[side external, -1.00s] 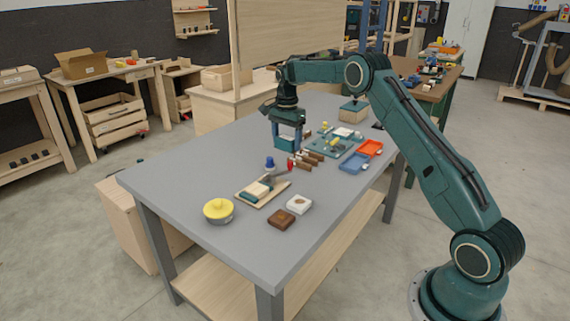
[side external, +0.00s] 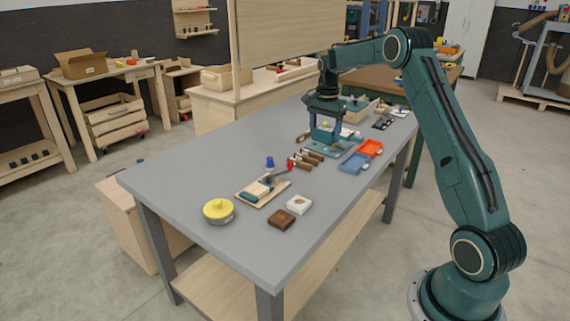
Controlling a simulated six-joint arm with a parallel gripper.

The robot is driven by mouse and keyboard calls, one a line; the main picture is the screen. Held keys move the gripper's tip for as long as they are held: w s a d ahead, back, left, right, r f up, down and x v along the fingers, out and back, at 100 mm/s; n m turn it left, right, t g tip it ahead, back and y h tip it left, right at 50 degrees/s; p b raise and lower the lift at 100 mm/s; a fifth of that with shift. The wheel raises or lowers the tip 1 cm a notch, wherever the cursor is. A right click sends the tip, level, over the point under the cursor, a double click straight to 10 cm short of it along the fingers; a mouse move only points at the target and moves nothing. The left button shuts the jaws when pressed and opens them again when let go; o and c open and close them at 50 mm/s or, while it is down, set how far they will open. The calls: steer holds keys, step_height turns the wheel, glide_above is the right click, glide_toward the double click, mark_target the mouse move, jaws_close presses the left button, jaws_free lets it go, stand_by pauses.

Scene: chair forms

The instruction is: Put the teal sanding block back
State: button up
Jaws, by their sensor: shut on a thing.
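My gripper (side external: 325,133) points straight down over the teal tray (side external: 345,151) on the grey table. Its jaws are shut on the teal sanding block (side external: 322,137), which shows between the fingers. The block is over the tray or in it; I cannot tell whether it touches the tray floor. The gripper and block hide much of the tray and its contents.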

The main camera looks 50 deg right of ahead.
glide_above(321, 187)
step_height(321, 187, down, 14)
steer(key=shift+r, duration=0.25)
steer(key=shift+f, duration=0.15)
steer(key=shift+f, duration=2)
steer(key=shift+f, duration=0.1)
steer(key=o, duration=0.9)
steer(key=shift+o, duration=0.2)
step_height(321, 187, up, 12)
